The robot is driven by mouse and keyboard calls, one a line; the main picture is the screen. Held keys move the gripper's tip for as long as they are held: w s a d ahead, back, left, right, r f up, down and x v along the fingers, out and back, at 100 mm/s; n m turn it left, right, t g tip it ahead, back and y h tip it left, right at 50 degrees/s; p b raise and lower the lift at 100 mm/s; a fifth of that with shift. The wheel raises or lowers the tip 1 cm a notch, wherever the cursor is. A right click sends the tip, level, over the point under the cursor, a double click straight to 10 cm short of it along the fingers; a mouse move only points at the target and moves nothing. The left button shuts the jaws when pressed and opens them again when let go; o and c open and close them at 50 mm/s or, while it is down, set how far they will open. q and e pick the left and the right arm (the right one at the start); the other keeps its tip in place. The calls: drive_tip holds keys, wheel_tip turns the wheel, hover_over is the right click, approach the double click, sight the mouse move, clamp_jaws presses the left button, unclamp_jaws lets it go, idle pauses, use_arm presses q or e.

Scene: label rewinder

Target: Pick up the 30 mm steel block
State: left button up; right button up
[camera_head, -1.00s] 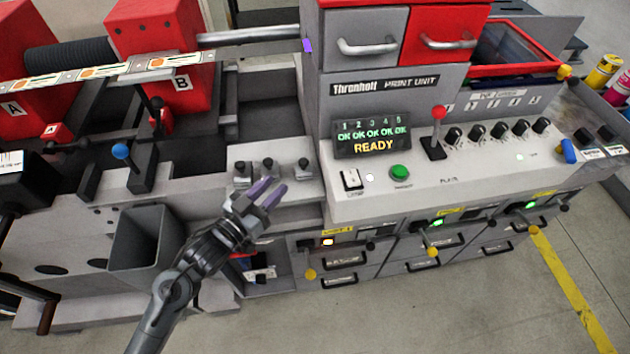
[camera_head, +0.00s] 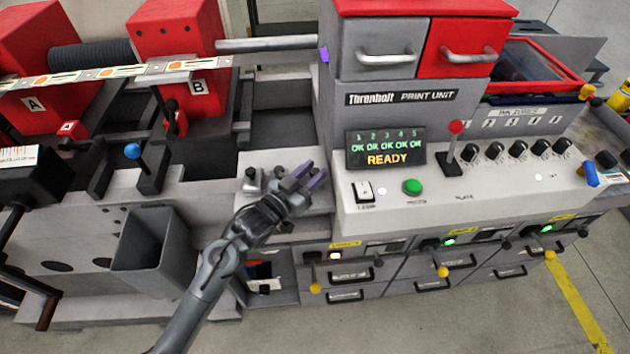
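Small grey metal blocks with dark knobs stand on the pale ledge left of the print unit. The left one (camera_head: 250,181) and the middle one (camera_head: 279,173) show in the head view; I cannot read a size on either, so I cannot tell which is the 30 mm steel block. My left gripper (camera_head: 312,176) is over the right part of this ledge. Its two purple-tipped fingers are apart with nothing seen between them. It hides the spot of a third block. Contact with anything cannot be made out. My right gripper is not in view.
The print unit's control panel (camera_head: 450,200), with a green button (camera_head: 412,187) and a red-knobbed lever (camera_head: 454,143), rises right of the gripper. An open grey bin (camera_head: 155,245) stands at lower left. A blue-knobbed lever (camera_head: 133,152) stands farther left. Drawers (camera_head: 347,277) lie below.

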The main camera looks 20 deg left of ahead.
use_arm(q)
drive_tip(key=shift+w+d, duration=0.15)
drive_tip(key=shift+w, duration=0.35)
clamp_jaws()
drive_tip(key=shift+s+r, duration=0.1)
